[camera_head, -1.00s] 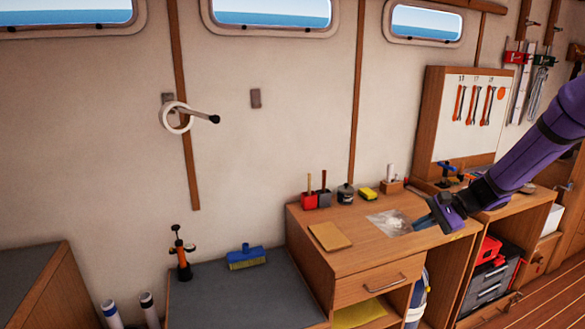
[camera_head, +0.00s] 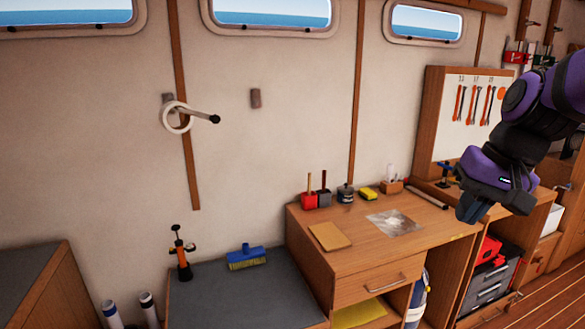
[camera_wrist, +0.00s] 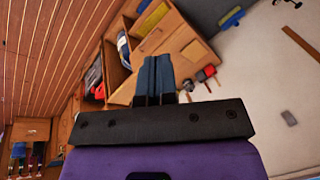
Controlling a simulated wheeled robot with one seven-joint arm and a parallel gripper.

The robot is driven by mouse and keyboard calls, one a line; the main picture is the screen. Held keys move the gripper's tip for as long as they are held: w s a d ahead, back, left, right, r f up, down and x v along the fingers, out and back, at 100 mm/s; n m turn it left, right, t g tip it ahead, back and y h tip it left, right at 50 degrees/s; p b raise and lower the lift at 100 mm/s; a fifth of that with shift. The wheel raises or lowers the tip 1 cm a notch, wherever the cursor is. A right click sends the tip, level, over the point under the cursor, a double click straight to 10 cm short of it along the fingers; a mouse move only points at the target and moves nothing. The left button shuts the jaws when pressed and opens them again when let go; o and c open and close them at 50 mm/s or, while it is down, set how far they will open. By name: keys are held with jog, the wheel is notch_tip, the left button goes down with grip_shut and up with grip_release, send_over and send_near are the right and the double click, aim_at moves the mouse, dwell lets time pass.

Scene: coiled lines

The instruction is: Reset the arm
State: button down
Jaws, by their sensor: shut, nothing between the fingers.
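My gripper (camera_head: 472,208) is at the right of the head view, in front of the right part of the workbench and clear of its top. Its blue fingers are together with nothing between them. In the wrist view my gripper (camera_wrist: 154,78) points toward the wooden desk (camera_wrist: 178,47), and the fingers hide part of it. My purple arm comes in from the upper right of the head view.
A blue brush (camera_head: 246,257) lies on the lower grey bench (camera_head: 225,300). A tool board (camera_head: 470,110) stands behind my arm.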

jog(key=s+d+r+n+t+h, duration=0.2)
jog(key=s, duration=1)
jog(key=shift+d+r+n+t+h, duration=0.2)
jog(key=shift+r+n+t+h, duration=0.1)
jog(key=shift+r+n, duration=0.1)
